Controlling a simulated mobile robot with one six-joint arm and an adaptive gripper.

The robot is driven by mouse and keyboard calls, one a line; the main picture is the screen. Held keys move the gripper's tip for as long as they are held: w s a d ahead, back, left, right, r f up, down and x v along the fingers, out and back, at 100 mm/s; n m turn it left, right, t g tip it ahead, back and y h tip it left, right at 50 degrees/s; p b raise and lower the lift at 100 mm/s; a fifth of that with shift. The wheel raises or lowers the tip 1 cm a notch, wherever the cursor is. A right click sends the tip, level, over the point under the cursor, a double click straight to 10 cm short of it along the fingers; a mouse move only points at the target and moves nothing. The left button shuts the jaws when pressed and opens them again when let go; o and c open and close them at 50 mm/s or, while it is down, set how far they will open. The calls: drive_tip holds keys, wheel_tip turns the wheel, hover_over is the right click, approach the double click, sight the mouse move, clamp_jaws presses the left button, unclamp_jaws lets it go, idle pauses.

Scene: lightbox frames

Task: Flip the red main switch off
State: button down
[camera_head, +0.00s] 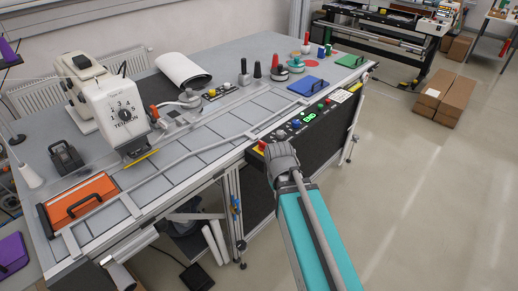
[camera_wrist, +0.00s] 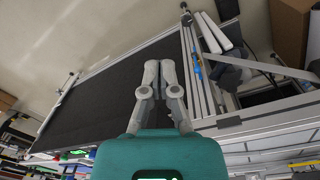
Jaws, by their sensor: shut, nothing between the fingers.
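The red main switch (camera_head: 262,145) shows as a small red and yellow patch at the left end of the black control panel (camera_head: 318,120) in the head view. My gripper (camera_head: 280,152) is right beside it and overlaps it in the picture, so the switch is partly hidden and its position cannot be read. Whether they touch is not clear. In the wrist view my gripper (camera_wrist: 161,66) has its two fingers together, with nothing between them. Behind them is a dark surface, and I cannot make out the switch there.
The panel carries a green display (camera_head: 310,117) and several buttons. The long grey table (camera_head: 215,140) holds a white tension machine (camera_head: 118,112), an orange plate with a handle (camera_head: 78,200) and blue and green plates. Cardboard boxes (camera_head: 445,97) stand on otherwise open floor at right.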

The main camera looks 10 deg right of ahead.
sight(264, 150)
drive_tip(key=w+a+r+n+t+h, duration=0.2)
drive_tip(key=w+a+n, duration=0.3)
drive_tip(key=w+n, duration=0.4)
drive_tip(key=w+a+r+n+t+h, duration=0.3)
drive_tip(key=w+n, duration=0.7)
drive_tip(key=n, duration=0.4)
drive_tip(key=shift+w+a+r+n+h, duration=0.2)
drive_tip(key=shift+w+a+n+h, duration=0.1)
drive_tip(key=shift+a+h, duration=0.6)
drive_tip(key=shift+f, duration=0.1)
drive_tip(key=b+x, duration=0.7)
drive_tip(key=x, duration=0.2)
drive_tip(key=shift+w+d+f, duration=0.15)
drive_tip(key=shift+f, duration=0.25)
drive_tip(key=shift+w+d+r, duration=0.1)
drive_tip(key=shift+w+d, duration=0.75)
drive_tip(key=shift+d, duration=0.3)
drive_tip(key=shift+w+d, duration=0.35)
drive_tip(key=shift+d, duration=0.15)
